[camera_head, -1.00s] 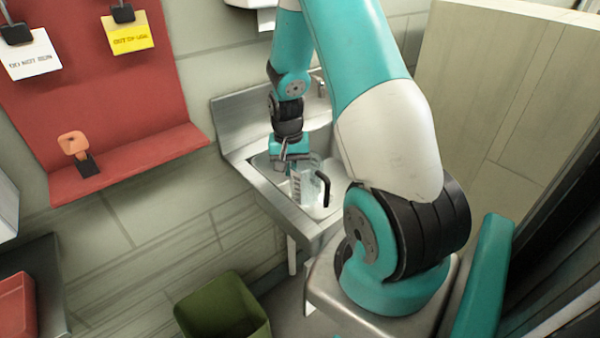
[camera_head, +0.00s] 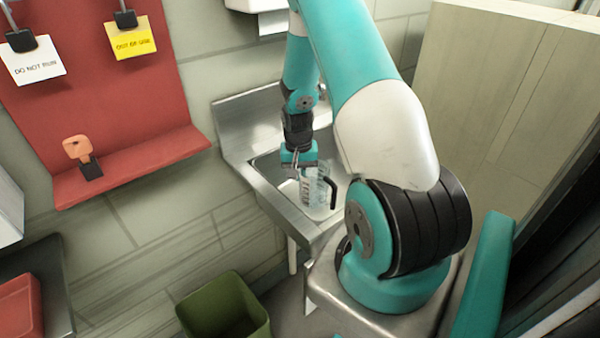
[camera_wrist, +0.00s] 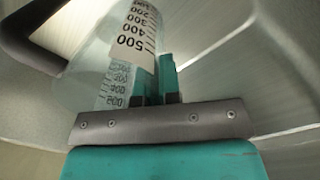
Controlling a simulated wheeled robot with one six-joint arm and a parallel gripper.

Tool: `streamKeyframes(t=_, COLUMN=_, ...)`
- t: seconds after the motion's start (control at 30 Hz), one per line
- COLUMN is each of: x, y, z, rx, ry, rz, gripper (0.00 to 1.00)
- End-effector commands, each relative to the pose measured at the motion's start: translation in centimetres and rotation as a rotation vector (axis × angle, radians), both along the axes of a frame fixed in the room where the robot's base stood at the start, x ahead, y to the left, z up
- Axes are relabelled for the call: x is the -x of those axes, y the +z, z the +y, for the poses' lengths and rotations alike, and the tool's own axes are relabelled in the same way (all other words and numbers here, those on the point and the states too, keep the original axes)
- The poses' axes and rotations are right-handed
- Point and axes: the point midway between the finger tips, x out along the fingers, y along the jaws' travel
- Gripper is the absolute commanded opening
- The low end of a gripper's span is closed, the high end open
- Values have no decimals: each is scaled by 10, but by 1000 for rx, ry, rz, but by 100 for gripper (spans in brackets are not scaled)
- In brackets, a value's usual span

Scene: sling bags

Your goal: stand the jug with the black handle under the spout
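The clear jug with the black handle (camera_head: 312,192) stands in the sink basin, its handle (camera_head: 331,192) on the right. In the wrist view its printed scale (camera_wrist: 131,42) runs up to my fingers, and the black handle (camera_wrist: 32,42) is at upper left. My gripper (camera_head: 302,168) is over the jug's left upper edge, pointing down. In the wrist view its two teal fingers (camera_wrist: 156,72) are close together at the jug wall, with a narrow gap between them. Whether they press on the wall is unclear. The spout is mostly hidden behind my arm.
The steel sink (camera_head: 283,208) has a raised backsplash against the wall. A red shelf board (camera_head: 150,150) is to the left, and a green bin (camera_head: 225,305) is on the floor below. A pale panel (camera_head: 490,90) stands at the right.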

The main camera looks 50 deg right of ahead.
Motion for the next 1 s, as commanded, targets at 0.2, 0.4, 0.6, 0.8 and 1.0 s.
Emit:
streamKeyframes(t=0.2, x=0, y=0, z=0, rx=0, ry=0, rz=0, gripper=29)
streamKeyframes(t=0.4, x=0, y=2, z=0, rx=1, ry=0, rz=-1, gripper=29)
streamKeyframes(t=0.6, x=-2, y=27, z=0, rx=4, ry=0, rz=-6, gripper=29)
streamKeyframes(t=0.8, x=-3, y=72, z=1, rx=3, ry=0, rz=-5, gripper=29)
streamKeyframes(t=1.0, x=-3, y=108, z=2, rx=2, ry=0, rz=-3, gripper=29)
